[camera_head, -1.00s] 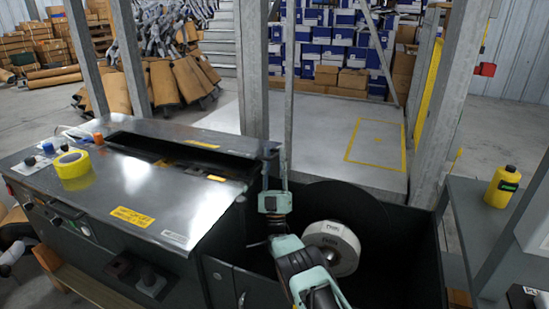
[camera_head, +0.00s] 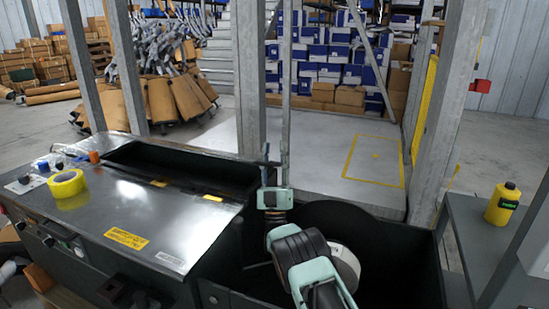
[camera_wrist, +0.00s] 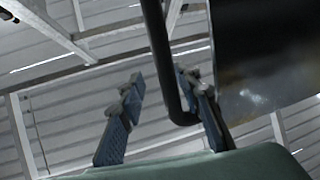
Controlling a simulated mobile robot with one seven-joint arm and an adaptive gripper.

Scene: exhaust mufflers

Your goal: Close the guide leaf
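My gripper (camera_head: 274,172) points upward at the right end of the machine's long dark opening (camera_head: 185,168). In the wrist view its two fingers (camera_wrist: 164,112) are spread apart. A dark bent rod (camera_wrist: 160,50) comes down between them, its lower bend close to the right finger; I cannot tell whether it touches. A large dark panel (camera_wrist: 265,60) with a shiny patch fills the upper right of the wrist view. It may be the guide leaf; I cannot tell for certain. In the head view the opening shows dark and wide, and no leaf is clearly distinguishable there.
The shiny machine top (camera_head: 130,205) carries a yellow tape roll (camera_head: 67,183). A pale wheel (camera_head: 346,267) sits behind my arm in a dark bin. Steel posts (camera_head: 250,80) stand behind the machine. A yellow bottle (camera_head: 502,204) stands on the right table (camera_head: 470,235).

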